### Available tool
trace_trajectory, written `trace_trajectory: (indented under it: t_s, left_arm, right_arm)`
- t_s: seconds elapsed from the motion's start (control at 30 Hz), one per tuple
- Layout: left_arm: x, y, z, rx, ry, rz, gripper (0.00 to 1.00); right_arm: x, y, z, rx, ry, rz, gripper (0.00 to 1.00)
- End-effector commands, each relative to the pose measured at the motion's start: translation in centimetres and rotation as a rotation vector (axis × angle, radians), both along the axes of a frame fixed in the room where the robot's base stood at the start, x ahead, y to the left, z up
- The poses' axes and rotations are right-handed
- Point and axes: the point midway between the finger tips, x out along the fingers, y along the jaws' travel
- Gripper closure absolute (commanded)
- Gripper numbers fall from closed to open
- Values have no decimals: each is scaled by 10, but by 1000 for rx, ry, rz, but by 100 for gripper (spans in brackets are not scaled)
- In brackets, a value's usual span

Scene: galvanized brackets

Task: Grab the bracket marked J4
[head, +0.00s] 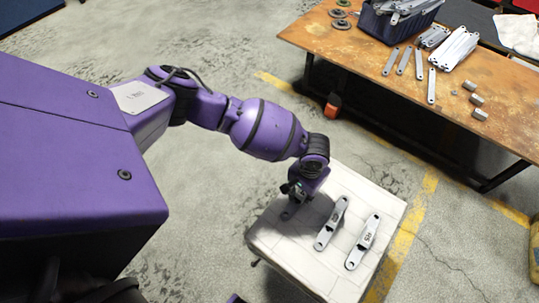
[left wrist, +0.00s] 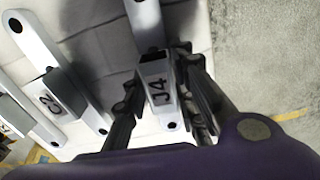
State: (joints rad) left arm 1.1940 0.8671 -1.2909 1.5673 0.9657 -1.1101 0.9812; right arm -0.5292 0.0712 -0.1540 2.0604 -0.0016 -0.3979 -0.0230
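The bracket marked J4 (left wrist: 160,92) is a light grey bar with a raised, labelled block and holes at its ends. In the left wrist view it lies between the two fingers of my left gripper (left wrist: 158,72). The fingers stand on either side of the block, with narrow gaps visible, so the gripper looks open around it. In the head view my left gripper (head: 291,190) is low over the left part of the white table (head: 290,252) and hides most of that bracket. My right gripper is not in view.
A bracket marked C2 (left wrist: 48,103) lies beside J4, and a third bracket (head: 363,242) lies farther right in the head view. A rusty workbench (head: 345,45) at the back holds a dark bin (head: 378,22), several brackets and small blocks. Concrete floor surrounds the white table.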

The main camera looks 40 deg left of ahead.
Motion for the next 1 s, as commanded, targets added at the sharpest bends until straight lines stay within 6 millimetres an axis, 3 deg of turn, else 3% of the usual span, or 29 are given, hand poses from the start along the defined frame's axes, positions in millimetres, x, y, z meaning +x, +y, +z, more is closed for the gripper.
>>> trace_trajectory:
  t_s: [0.1,0.57,0.77,1.0]
  left_arm:
    - [2,-1,2,0,-4,-1,100]
    - [3,-1,9,-2,-5,0,100]
    - [3,-1,36,-2,-7,-2,100]
    - [-40,-21,91,-5,-6,-6,100]
  right_arm:
    - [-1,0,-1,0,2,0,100]
    - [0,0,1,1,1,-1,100]
    - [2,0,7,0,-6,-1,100]
    - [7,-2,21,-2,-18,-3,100]
